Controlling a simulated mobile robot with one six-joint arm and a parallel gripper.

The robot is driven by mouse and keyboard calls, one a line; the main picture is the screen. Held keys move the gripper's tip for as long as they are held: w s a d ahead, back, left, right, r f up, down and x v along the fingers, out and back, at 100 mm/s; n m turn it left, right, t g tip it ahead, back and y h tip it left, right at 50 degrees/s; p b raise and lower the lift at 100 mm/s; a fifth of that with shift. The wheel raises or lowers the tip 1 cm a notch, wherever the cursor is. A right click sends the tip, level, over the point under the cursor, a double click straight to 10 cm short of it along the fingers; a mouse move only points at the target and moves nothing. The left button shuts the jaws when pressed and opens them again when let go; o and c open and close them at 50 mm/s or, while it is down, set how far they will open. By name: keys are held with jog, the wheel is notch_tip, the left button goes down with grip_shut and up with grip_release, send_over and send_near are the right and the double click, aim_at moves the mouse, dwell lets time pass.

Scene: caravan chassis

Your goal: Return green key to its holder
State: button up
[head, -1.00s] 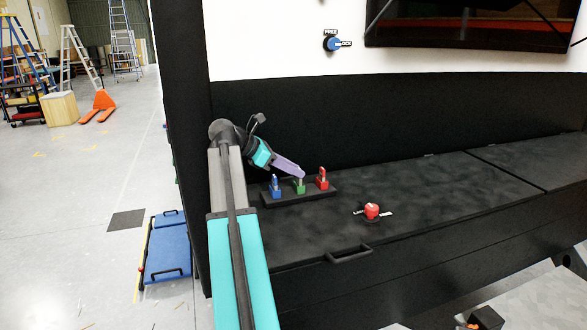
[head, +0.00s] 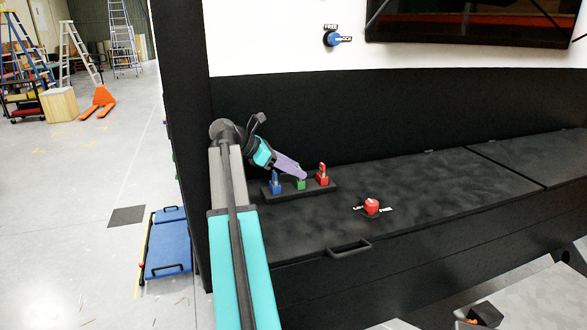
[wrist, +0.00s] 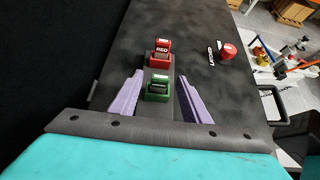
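The green holder (head: 301,185) stands in the middle of a black base, between the blue and red ones. In the wrist view, a green block with a dark top (wrist: 158,88) lies between my two purple fingers. I cannot tell the green key apart from its holder there. My gripper (head: 303,177) is at the green holder, pointing down and to the right. In the wrist view, my gripper (wrist: 160,76) has its fingers spread on either side of the green block, with visible gaps. No key shows clamped between them.
A blue holder with key (head: 276,185) and a red holder with key (head: 322,175) stand close on either side. A red knob (head: 371,206) sits on the black bench top (head: 430,195), right of the holders. A black wall rises behind.

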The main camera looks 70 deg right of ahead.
jog(key=b+v, duration=0.4)
jog(key=v, duration=0.9)
jog(key=shift+w+a+r+b, duration=0.2)
jog(key=shift+w+r+b, duration=0.05)
jog(key=shift+b, duration=0.15)
dwell(0.7)
